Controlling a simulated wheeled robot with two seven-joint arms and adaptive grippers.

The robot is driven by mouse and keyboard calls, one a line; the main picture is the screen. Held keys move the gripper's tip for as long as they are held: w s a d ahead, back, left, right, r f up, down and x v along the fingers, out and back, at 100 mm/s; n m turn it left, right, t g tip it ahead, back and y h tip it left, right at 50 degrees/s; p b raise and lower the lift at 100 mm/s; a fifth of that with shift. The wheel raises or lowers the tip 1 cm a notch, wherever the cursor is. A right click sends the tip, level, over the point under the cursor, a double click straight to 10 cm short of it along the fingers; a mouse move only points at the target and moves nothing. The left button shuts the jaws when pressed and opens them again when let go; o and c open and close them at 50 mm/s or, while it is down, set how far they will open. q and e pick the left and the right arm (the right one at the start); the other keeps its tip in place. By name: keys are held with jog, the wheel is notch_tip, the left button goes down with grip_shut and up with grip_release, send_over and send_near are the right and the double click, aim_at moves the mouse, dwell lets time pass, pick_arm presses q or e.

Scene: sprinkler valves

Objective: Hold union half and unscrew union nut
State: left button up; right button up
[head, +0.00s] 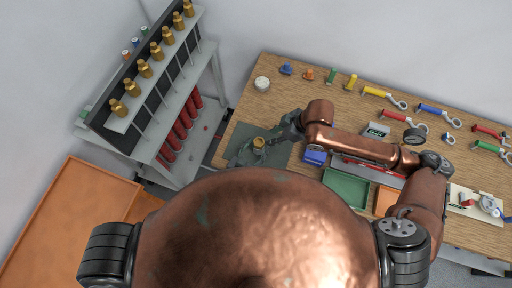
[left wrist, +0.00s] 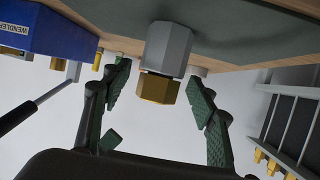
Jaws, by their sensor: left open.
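The union (head: 258,143) stands on the green mat (head: 277,151), its brass part showing in the head view. In the left wrist view it is a grey hex body (left wrist: 167,50) with a brass nut (left wrist: 158,88). My left gripper (left wrist: 160,100) is open, its green-padded fingers on either side of the nut with gaps between. In the head view its dark fingers (head: 246,153) show beside the union; the rest is hidden by my body. My right gripper (head: 285,132) reaches in from the right, close to the union; its jaw opening is too small to judge.
A rack (head: 150,110) with several brass fittings and red cylinders stands left of the table. A blue box (head: 315,157), green tray (head: 345,188) and orange tray (head: 386,200) lie right of the mat. Several coloured-handled tools line the table's back.

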pick_arm(q)
jog(key=x, duration=0.7)
jog(key=shift+w+d, duration=0.1)
jog(key=shift+w, duration=0.1)
grip_shut()
dwell(0.5)
dwell(0.5)
grip_release()
dwell(0.4)
jog(key=shift+s, duration=0.1)
jog(key=v, duration=1.2)
